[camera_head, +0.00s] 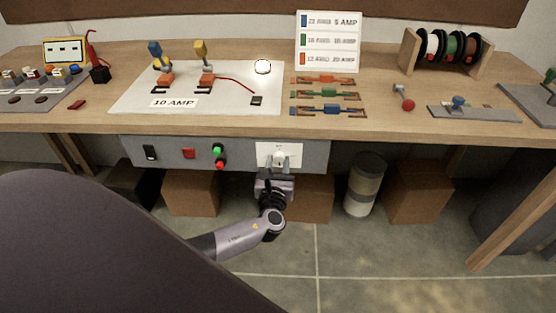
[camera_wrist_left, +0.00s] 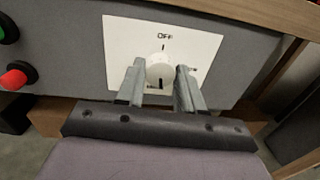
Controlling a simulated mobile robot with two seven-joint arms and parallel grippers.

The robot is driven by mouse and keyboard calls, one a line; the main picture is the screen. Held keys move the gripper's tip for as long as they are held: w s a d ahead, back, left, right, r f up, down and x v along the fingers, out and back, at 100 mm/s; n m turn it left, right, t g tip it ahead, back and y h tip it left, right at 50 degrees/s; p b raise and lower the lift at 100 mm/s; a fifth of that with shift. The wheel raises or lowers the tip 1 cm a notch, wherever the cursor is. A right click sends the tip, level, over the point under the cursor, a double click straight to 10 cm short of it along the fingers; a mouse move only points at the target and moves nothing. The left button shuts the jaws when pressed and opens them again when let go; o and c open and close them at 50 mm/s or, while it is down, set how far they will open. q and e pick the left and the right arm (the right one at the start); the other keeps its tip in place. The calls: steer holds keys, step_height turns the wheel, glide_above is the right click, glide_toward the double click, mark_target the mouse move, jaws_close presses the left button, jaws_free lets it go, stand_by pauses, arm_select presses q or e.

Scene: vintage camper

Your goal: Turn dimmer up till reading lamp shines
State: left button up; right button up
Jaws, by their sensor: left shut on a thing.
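The dimmer is a round white knob (camera_wrist_left: 160,68) on a white plate (camera_wrist_left: 120,40) marked OFF at the top. In the head view the plate (camera_head: 264,149) sits on the grey panel under the bench's front edge. The dark mark on the knob's face points down, away from OFF. My left gripper (camera_wrist_left: 160,74) is shut on the knob, one finger on each side; it also shows in the head view (camera_head: 281,162). A small round white lamp (camera_head: 262,66) on the white board looks bright, but I cannot tell for certain that it is lit. My right gripper is not in view.
The grey panel (camera_head: 120,146) also carries a black switch (camera_head: 150,152), a red switch (camera_head: 188,153) and green (camera_head: 217,149) and red (camera_head: 221,163) buttons left of the dimmer. The wooden bench top (camera_head: 390,122) overhangs it. Brown boxes (camera_head: 418,190) stand below.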

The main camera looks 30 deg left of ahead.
arm_select(q)
steer(key=shift+m+p, duration=0.5)
steer(key=shift+m, duration=0.6)
steer(key=o, duration=1)
steer(key=shift+o, duration=0.2)
steer(key=shift+s, duration=0.1)
steer(key=v, duration=0.7)
steer(key=shift+p, duration=0.3)
steer(key=shift+d, duration=0.1)
